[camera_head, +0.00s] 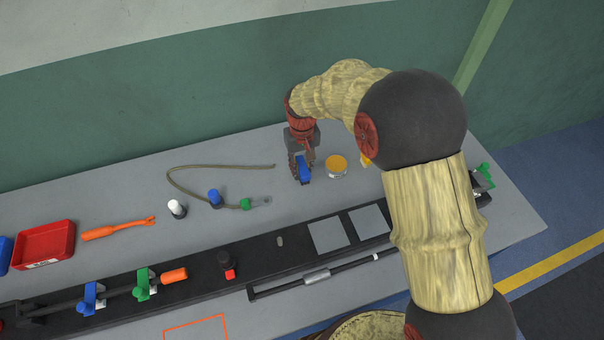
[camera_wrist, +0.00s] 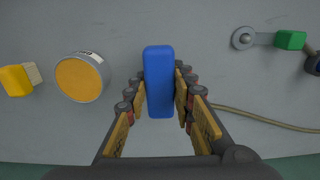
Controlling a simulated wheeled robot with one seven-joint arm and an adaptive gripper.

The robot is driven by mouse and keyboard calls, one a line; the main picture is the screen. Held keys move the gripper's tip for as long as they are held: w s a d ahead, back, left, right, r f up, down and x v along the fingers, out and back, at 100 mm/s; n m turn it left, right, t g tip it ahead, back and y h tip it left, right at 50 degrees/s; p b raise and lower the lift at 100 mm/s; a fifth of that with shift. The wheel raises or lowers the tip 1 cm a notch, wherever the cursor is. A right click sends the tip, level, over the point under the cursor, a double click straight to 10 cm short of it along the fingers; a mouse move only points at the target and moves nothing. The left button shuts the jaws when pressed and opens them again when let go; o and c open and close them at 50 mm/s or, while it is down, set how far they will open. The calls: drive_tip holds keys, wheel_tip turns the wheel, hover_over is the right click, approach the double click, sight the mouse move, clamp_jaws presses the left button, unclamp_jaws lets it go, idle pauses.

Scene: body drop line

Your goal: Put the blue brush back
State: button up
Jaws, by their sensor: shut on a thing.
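The blue brush (camera_head: 305,172) is a plain blue block between the fingers of my gripper (camera_head: 302,160), over the back part of the grey table. In the wrist view the brush (camera_wrist: 159,82) stands lengthwise between both rows of finger pads, and my gripper (camera_wrist: 160,90) is shut on it. Its bristles are hidden. I cannot tell whether it touches the table. A yellow and cream block (camera_wrist: 18,79), perhaps another brush, lies beyond the tin; in the head view my arm mostly hides it.
A round tin with an orange-yellow top (camera_head: 336,164) stands close beside my gripper. A cord (camera_head: 190,167) with a green clip (camera_head: 246,204) lies to the left. A black rail (camera_head: 260,258) with two grey pads (camera_head: 328,235) runs along the front. A red tray (camera_head: 45,244) is far left.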

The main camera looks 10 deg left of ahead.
sight(302, 173)
drive_tip(key=shift+f+b, duration=0.35)
drive_tip(key=shift+f, duration=1.1)
drive_tip(key=shift+f, duration=0.1)
drive_tip(key=o, duration=1.1)
wheel_tip(302, 173, up, 12)
drive_tip(key=p, duration=0.2)
drive_tip(key=shift+p, duration=0.4)
